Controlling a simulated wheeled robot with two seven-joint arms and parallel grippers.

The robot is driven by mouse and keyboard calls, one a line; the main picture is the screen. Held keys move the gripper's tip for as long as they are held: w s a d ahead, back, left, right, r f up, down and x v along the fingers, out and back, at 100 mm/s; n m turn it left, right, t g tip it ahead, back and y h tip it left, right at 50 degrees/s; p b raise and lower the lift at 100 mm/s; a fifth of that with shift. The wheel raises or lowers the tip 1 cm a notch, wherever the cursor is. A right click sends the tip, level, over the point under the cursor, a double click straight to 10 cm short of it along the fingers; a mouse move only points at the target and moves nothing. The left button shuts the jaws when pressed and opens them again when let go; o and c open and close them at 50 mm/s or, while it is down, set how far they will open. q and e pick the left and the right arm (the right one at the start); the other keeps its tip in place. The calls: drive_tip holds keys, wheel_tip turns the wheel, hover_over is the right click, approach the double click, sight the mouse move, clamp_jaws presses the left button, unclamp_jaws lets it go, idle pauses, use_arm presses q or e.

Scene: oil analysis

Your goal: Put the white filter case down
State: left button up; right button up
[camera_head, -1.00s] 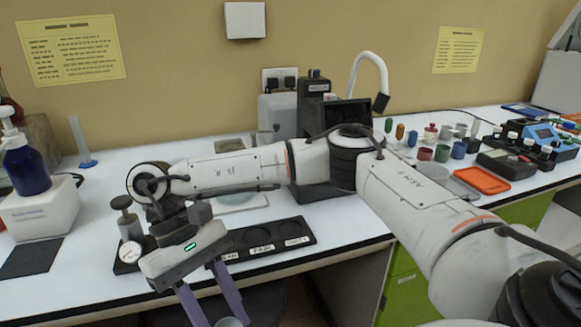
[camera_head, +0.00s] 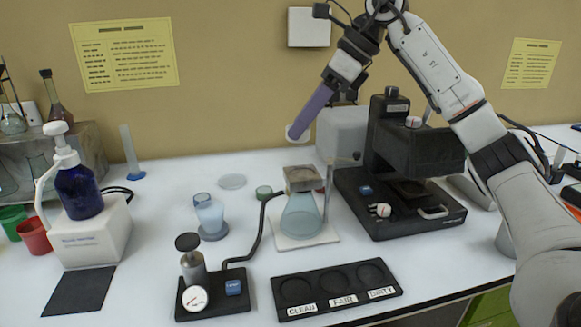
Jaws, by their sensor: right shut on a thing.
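My right gripper (camera_head: 301,125) comes in from the upper right with its purple fingers pointing down and left. It is shut on the white filter case (camera_head: 294,135), a small round white piece that shows only in part at the fingertips. The gripper holds it high above the table, behind the flask. A black tray (camera_head: 386,297) with three round recesses labelled CLEAN, FAIR and DIRTY lies at the front, and its recesses look empty. My left gripper is not in view.
A flask (camera_head: 301,218) stands behind the tray, with a black microscope-like device (camera_head: 395,158) to its right. A pump with a gauge (camera_head: 194,299) stands left of the tray. A blue bottle (camera_head: 78,192) and red cup (camera_head: 33,235) stand at far left.

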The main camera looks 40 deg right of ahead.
drive_tip(key=shift+w+d+m+t+h, duration=0.15)
drive_tip(key=shift+d+m+t+h, duration=0.2)
drive_tip(key=shift+d+m, duration=0.4)
wheel_tip(320, 180, down, 4)
drive_tip(key=shift+d+f+b, duration=0.1)
drive_tip(key=shift+f+b, duration=0.05)
drive_tip(key=shift+b, duration=0.8)
drive_tip(key=shift+f, duration=0.55)
drive_tip(key=shift+f+b, duration=0.5)
drive_tip(key=shift+f, duration=1.1)
